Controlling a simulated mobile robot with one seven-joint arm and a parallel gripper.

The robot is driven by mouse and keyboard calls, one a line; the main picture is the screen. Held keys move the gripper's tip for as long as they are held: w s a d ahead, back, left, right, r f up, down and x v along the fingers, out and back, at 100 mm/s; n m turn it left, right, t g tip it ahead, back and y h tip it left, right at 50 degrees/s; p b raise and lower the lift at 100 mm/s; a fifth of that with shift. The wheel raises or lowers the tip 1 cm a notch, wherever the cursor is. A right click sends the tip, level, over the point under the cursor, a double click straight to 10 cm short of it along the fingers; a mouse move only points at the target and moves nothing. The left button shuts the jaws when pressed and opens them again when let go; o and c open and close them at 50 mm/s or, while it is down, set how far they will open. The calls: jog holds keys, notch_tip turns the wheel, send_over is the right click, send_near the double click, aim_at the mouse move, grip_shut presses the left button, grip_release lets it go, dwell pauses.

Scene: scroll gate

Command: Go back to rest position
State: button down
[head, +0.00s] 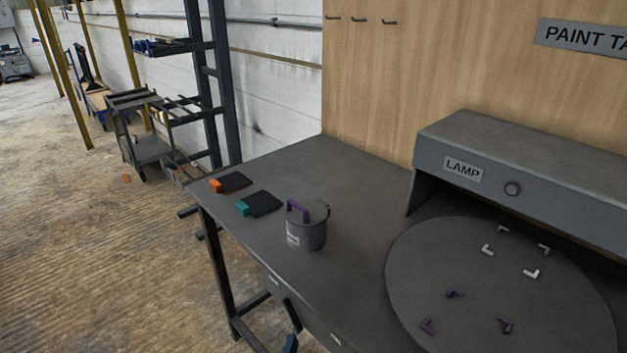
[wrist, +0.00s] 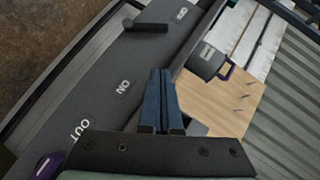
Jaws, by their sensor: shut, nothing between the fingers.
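My gripper (wrist: 161,74) shows in the wrist view with its two blue fingers together and nothing between them. It is in front of a dark grey panel (wrist: 105,70) with labels, two of which read "ON" and "OUT". A black handle (wrist: 147,26) sticks out from the panel near the top. A purple part (wrist: 47,165) shows at the lower left, partly cut off. In the head view I cannot clearly make out my gripper; a small blue piece (head: 291,344) shows at the bottom edge, below the table.
A grey pot (head: 306,232) with a purple handle stands on the dark table (head: 325,170). Orange and teal blocks with black pads lie left of it. A round plate (head: 470,290) holds small white and purple pieces. A LAMP box (head: 540,185) and wooden board (head: 390,80) stand behind.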

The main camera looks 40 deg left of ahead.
jog(key=w+d+r+n+t+p, duration=0.15)
jog(key=w+d+r, duration=0.25)
jog(key=r, duration=0.7)
jog(key=w+d+r+t+h, duration=0.1)
jog(key=w+d+r+t, duration=0.25)
jog(key=r, duration=0.75)
jog(key=w+d+r+n+t+p, duration=0.15)
jog(key=w+d+r, duration=0.3)
jog(key=r, duration=0.55)
jog(key=s+d+r+n+t+h, duration=0.1)
jog(key=d+r+t+h, duration=0.4)
jog(key=r, duration=1.2)
jog(key=s+d+r+n+t+h+p, duration=0.1)
jog(key=s+d+r+t, duration=0.1)
jog(key=s+d+r, duration=0.3)
jog(key=s+d+r+n+t+h+p, duration=0.1)
jog(key=s+d+r, duration=0.4)
jog(key=r, duration=0.6)
jog(key=d+t, duration=0.1)
jog(key=d, duration=0.1)
jog(key=shift+s+d+r+t, duration=0.15)
jog(key=shift+d+r+t, duration=0.05)
jog(key=shift+d+t, duration=0.15)
